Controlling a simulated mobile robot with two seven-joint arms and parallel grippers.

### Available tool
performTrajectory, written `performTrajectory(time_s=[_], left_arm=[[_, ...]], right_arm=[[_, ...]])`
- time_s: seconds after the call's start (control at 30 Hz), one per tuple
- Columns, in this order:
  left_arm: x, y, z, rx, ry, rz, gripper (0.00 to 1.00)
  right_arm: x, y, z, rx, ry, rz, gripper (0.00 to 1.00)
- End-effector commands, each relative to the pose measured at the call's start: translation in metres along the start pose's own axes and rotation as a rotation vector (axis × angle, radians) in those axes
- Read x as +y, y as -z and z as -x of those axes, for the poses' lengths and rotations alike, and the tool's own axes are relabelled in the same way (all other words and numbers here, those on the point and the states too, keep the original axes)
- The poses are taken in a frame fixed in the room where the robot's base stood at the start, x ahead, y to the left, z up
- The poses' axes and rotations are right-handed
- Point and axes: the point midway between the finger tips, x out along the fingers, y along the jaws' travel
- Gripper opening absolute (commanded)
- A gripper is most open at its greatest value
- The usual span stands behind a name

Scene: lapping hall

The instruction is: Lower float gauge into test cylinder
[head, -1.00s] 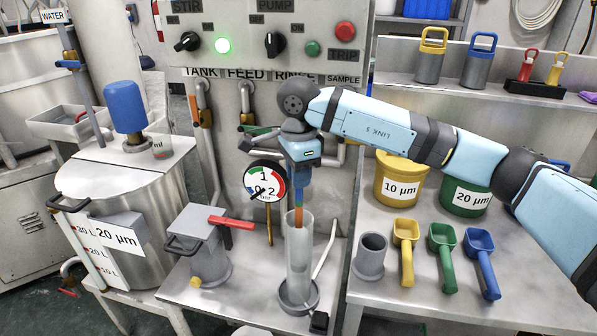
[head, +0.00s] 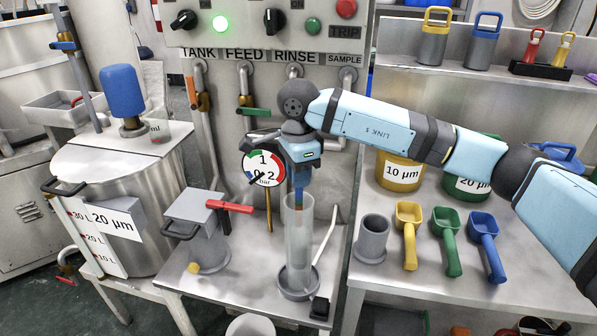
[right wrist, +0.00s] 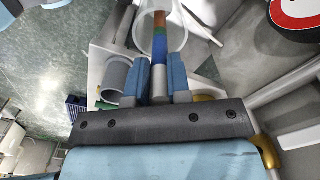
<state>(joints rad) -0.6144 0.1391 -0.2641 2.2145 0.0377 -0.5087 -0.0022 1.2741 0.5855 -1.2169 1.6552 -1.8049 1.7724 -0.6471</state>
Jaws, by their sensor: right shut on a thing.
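The float gauge (head: 299,203) is a slim stem with orange, green and blue bands. My right gripper (head: 300,188) is shut on it and holds it upright. The clear test cylinder (head: 298,245) stands upright in a grey base on the steel bench, directly below the gripper. In the head view the stem's lower end overlaps the cylinder's mouth. In the right wrist view the two blue fingers (right wrist: 160,85) clasp the gauge (right wrist: 160,45), which points into the round cylinder rim (right wrist: 184,42). How deep the tip sits is hard to tell. My left gripper is out of view.
A pressure dial (head: 264,168) is close behind the gripper on the left. A valve block with a red lever (head: 230,206) stands left of the cylinder. A grey cup (head: 372,238) and coloured scoops (head: 409,235) are on the right bench.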

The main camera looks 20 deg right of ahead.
Motion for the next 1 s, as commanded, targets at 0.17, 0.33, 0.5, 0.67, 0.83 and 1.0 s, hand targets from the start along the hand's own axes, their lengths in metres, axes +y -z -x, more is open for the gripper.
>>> performTrajectory(time_s=[0.17, 0.33, 0.5, 0.67, 0.83, 1.0], left_arm=[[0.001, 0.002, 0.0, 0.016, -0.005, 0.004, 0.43], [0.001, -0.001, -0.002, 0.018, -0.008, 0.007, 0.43], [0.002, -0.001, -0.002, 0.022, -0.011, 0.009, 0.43], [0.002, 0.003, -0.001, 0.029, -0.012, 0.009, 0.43], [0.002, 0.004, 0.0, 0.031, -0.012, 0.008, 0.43], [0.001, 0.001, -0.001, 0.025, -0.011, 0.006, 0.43]], right_arm=[[0.0, 0.0, -0.01, 0.0, 0.001, 0.0, 0.0], [0.0, 0.0, -0.019, -0.001, 0.002, 0.0, 0.0], [0.0, 0.0, -0.024, -0.001, 0.002, 0.0, 0.0], [0.0, 0.0, -0.025, -0.001, 0.002, 0.0, 0.0], [0.0, 0.0, -0.025, -0.001, 0.002, 0.0, 0.0], [0.0, 0.0, -0.025, -0.001, 0.002, 0.0, 0.0]])
